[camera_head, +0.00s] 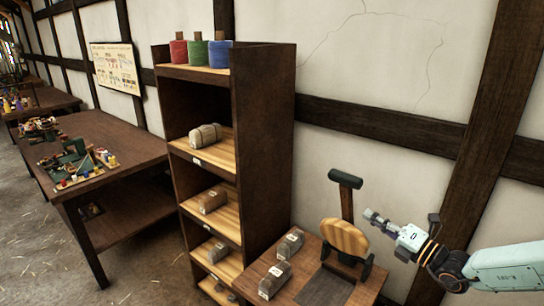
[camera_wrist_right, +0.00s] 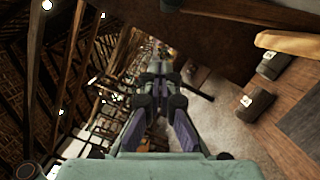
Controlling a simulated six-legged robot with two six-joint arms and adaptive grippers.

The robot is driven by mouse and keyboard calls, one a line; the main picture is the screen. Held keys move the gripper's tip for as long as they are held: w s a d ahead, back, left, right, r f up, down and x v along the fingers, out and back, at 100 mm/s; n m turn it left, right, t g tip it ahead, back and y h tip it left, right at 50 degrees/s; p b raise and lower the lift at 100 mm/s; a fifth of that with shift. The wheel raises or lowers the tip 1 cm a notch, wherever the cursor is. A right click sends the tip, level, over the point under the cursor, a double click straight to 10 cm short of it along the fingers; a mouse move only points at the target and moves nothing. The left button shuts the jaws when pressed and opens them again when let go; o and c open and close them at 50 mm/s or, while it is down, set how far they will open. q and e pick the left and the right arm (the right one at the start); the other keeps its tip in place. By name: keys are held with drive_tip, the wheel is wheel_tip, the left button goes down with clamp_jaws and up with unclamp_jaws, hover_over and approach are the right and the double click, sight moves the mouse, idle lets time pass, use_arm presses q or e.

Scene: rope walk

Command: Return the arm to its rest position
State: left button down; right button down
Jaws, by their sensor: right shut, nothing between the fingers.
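My right arm comes in from the right edge in the head view. Its gripper (camera_head: 372,216) is shut and empty, held in the air just right of a wooden disc-like piece (camera_head: 345,238) on a stand. In the right wrist view the two fingers (camera_wrist_right: 160,72) meet with nothing between them. My left gripper is in neither view.
A small table (camera_head: 255,272) bears the stand and two labelled grey-brown bundles (camera_head: 290,243) (camera_head: 275,279). A tall dark shelf (camera_head: 262,140) holds similar bundles and three coloured spools (camera_head: 198,50). A workbench (camera_head: 120,135) stands left. A timber post (camera_head: 478,150) rises behind my arm.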

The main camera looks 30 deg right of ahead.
drive_tip(key=shift+s, duration=0.1)
drive_tip(key=s+a+f+n+g+y+b, duration=0.1)
drive_tip(key=s+a+f+n+g+b, duration=0.25)
drive_tip(key=a+f+n+g, duration=1)
drive_tip(key=s+a+f+n+g+h+b, duration=0.1)
drive_tip(key=s+a+f+n+b, duration=0.4)
drive_tip(key=s+f+n, duration=0.3)
drive_tip(key=s+a+f+n+g+h+b, duration=0.2)
drive_tip(key=s+a+f+n+b, duration=0.4)
drive_tip(key=f+n, duration=0.5)
drive_tip(key=s+a+f+n+g+h+b, duration=0.1)
drive_tip(key=s+a+f+n+b, duration=0.5)
drive_tip(key=n, duration=0.7)
drive_tip(key=s+f+g+b, duration=0.1)
drive_tip(key=s+f+b, duration=0.1)
drive_tip(key=s+f, duration=0.1)
drive_tip(key=shift+s+f+n+h, duration=0.2)
drive_tip(key=shift+s+n+h, duration=0.15)
drive_tip(key=shift+s, duration=0.25)
